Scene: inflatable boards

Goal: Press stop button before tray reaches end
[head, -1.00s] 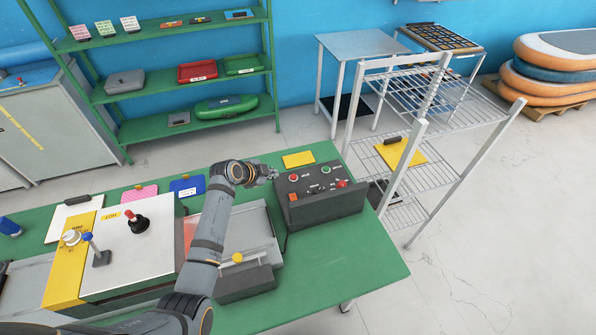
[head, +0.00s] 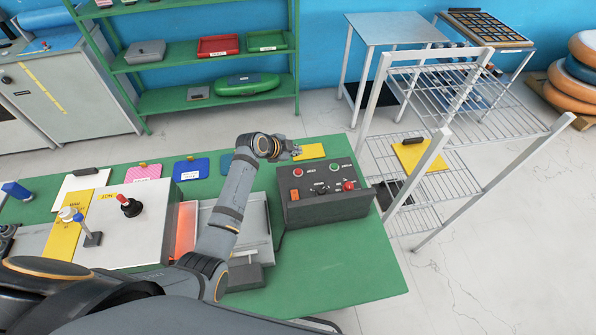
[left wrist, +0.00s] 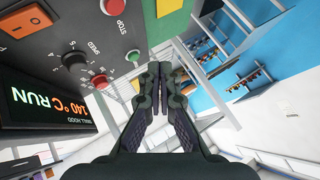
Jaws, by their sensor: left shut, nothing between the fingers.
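The dark control box (head: 325,208) stands on the green table. Its red button (head: 297,172) at upper left also shows in the left wrist view (left wrist: 113,5), labelled STOP. A green button (head: 334,167) sits to its right, with a speed knob (head: 320,188) and a red knob (head: 348,186) below. My left gripper (head: 297,151) is shut and empty, seen just beyond the red button at the box's far edge; contact cannot be told. In the left wrist view its fingertips (left wrist: 158,88) point past the panel. My right gripper is out of view.
A white hood (head: 130,225) with an orange glow at its right opens onto a metal bed (head: 250,220). A yellow card (head: 311,151) lies behind the box. A wire rack (head: 420,185) stands right of the table. A display (left wrist: 45,105) reads 140 °C RUN.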

